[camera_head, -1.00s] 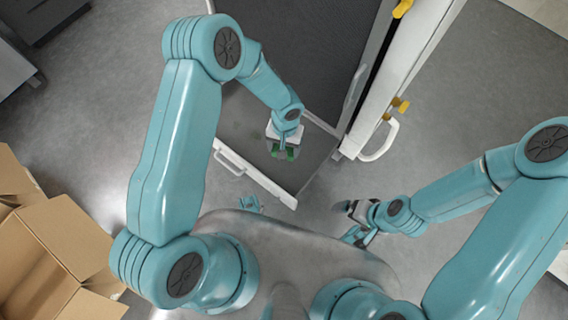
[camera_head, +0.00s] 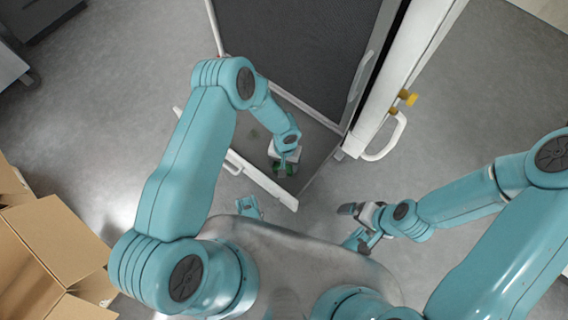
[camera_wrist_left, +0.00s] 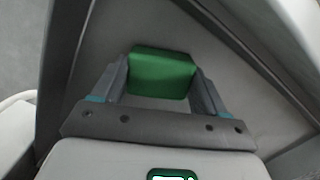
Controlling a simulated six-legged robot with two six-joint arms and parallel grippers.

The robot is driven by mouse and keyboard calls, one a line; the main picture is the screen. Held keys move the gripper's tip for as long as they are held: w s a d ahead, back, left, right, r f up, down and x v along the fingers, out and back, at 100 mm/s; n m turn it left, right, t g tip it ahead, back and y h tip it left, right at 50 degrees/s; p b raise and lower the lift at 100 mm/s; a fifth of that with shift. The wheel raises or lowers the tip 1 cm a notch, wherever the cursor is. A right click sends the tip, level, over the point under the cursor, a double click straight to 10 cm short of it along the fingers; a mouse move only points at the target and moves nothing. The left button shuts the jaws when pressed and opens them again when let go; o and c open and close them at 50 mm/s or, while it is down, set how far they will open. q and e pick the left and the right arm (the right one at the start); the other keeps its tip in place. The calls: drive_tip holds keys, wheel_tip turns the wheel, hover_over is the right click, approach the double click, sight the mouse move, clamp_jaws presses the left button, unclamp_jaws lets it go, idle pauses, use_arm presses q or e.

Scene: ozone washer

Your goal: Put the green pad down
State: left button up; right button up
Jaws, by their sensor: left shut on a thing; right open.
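My left gripper (camera_head: 283,168) is shut on the green pad (camera_wrist_left: 162,73), which sits between its two fingers in the left wrist view. In the head view the pad (camera_head: 288,172) is small and partly hidden by the gripper. It is over the grey floor of the open white-rimmed compartment (camera_head: 270,186), near its front edge. I cannot tell whether the pad touches that floor. My right gripper (camera_head: 355,210) is open and empty, to the right of the compartment and outside it.
A dark mesh panel (camera_head: 295,45) lies behind the gripper. A white door edge with a handle (camera_head: 385,140) and yellow knobs (camera_head: 407,98) stands to the right. An open cardboard box (camera_head: 60,240) is at the lower left.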

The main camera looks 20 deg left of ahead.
use_arm(q)
drive_tip(key=shift+f, duration=0.1)
drive_tip(key=o, duration=1.4)
drive_tip(key=shift+r, duration=0.25)
wheel_tip(320, 180, up, 11)
drive_tip(key=w+p, duration=0.1)
drive_tip(key=p, duration=0.4)
drive_tip(key=s+r+n+t+h, duration=0.1)
drive_tip(key=s+r+h, duration=0.3)
drive_tip(key=s, duration=1.1)
drive_tip(key=shift+s+d+r+n+t, duration=0.2)
drive_tip(key=shift+r+n+t, duration=0.2)
drive_tip(key=shift+r, duration=0.25)
